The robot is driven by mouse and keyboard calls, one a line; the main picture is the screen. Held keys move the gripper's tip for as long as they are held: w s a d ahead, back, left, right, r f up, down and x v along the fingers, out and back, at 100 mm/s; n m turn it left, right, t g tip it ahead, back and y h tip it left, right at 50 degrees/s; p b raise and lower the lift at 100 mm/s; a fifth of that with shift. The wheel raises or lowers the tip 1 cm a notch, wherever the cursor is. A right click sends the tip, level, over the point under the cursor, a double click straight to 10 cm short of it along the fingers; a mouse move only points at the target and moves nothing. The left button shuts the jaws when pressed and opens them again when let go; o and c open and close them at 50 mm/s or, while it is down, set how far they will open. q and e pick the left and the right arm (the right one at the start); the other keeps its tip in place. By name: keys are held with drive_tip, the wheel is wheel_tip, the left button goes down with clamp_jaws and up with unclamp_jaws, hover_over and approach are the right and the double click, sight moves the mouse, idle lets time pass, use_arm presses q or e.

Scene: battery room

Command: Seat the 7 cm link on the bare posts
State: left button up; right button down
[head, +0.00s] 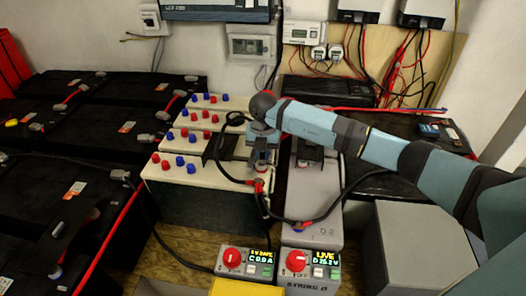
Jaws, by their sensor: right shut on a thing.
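A bank of cells with cream tops (155,177) stands at the centre, with several red and blue posts on it. Two red posts (160,160) and two blue posts (185,164) show on the front cell. My right gripper (261,172) is over the right end of this bank, pointing down. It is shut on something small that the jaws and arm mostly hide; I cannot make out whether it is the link. A black cable (223,168) with a red end loops down beside it. Which posts are bare I cannot tell. My left gripper is not in view.
Two boxes with red knobs (232,256) and (297,261) stand in front, their displays lit; the right one reads LIVE. A long grey case (318,200) stands right of the cells, a black cable crossing it. Black batteries (60,200) fill the left.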

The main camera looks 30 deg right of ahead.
drive_tip(key=shift+f, duration=0.25)
idle(0.5)
drive_tip(key=c, duration=1)
unclamp_jaws()
drive_tip(key=o, duration=0.4)
drive_tip(key=shift+c, duration=0.2)
drive_tip(key=shift+r, duration=0.15)
drive_tip(key=shift+r+p, duration=2.95)
drive_tip(key=shift+r, duration=0.95)
